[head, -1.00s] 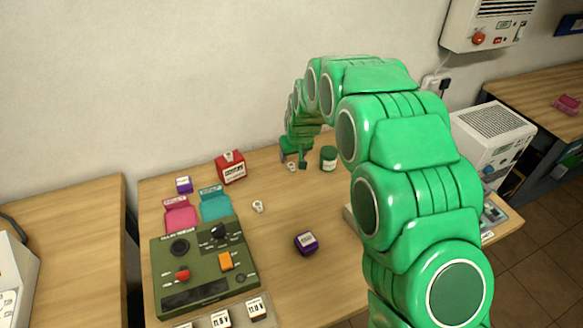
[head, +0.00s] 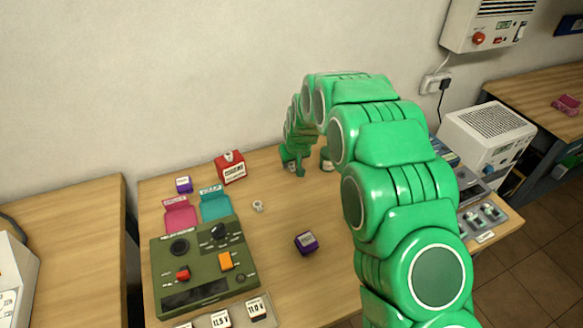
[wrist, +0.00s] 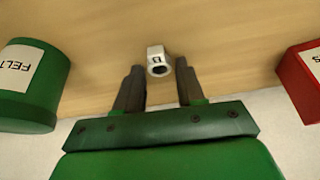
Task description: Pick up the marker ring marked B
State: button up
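A small pale marker ring (wrist: 157,61) with a dark letter on a white tag lies on the table in the wrist view; the letter is too small to read surely. My gripper (wrist: 160,72) is open, with one dark finger on each side of the ring near the fingertips; I cannot tell whether they touch it. In the head view my gripper (head: 294,166) is low over the back of the table and largely hides this ring. A second pale ring (head: 257,206) lies in the open, nearer the teal pad; its mark is not readable.
A green felt tin (wrist: 28,88) stands left of my gripper in the wrist view, and a red box (wrist: 305,76) stands right. A teal pad (head: 215,208), a pink pad (head: 181,217), a green tester (head: 205,268) and purple-sided blocks (head: 306,243) are on the table. The wall is close behind.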

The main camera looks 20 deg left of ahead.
grip_shut()
